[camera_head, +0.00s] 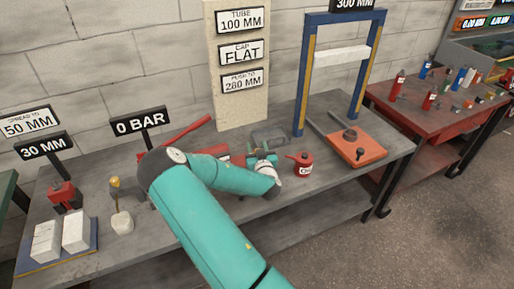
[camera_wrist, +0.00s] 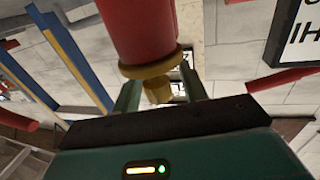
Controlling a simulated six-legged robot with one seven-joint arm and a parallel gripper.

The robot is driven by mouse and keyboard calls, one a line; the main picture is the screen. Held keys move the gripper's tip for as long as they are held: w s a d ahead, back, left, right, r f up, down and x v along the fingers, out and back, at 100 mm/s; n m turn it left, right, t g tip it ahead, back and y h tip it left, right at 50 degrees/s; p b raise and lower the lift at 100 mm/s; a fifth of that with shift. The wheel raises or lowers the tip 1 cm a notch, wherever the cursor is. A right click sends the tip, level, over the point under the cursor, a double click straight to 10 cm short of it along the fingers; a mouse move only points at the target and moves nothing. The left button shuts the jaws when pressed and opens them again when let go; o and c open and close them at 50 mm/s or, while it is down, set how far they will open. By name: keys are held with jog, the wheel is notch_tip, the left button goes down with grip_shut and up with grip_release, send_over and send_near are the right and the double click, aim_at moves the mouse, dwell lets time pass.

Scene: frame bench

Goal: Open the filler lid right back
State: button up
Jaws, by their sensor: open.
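My gripper (camera_head: 264,158) is over the middle of the bench, left of a small red oil can (camera_head: 301,164). In the wrist view the two green fingers of my gripper (camera_wrist: 162,87) stand apart. A red cylinder (camera_wrist: 146,30) with a brass collar (camera_wrist: 152,68) and a narrower brass end (camera_wrist: 158,90) shows in front of and between them. I cannot tell whether the fingers touch it. A red body (camera_head: 237,159) is partly hidden behind my arm, with a long red bar (camera_head: 188,131) behind it. I cannot make out the filler lid or its angle.
A blue press frame (camera_head: 303,75) and an orange block (camera_head: 357,147) stand to the right. A grey-green object (camera_head: 268,137) lies behind my gripper. A "0 BAR" sign (camera_head: 140,121) and white blocks (camera_head: 76,230) are at left. The front bench edge right of the can is clear.

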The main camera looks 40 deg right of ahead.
grip_shut()
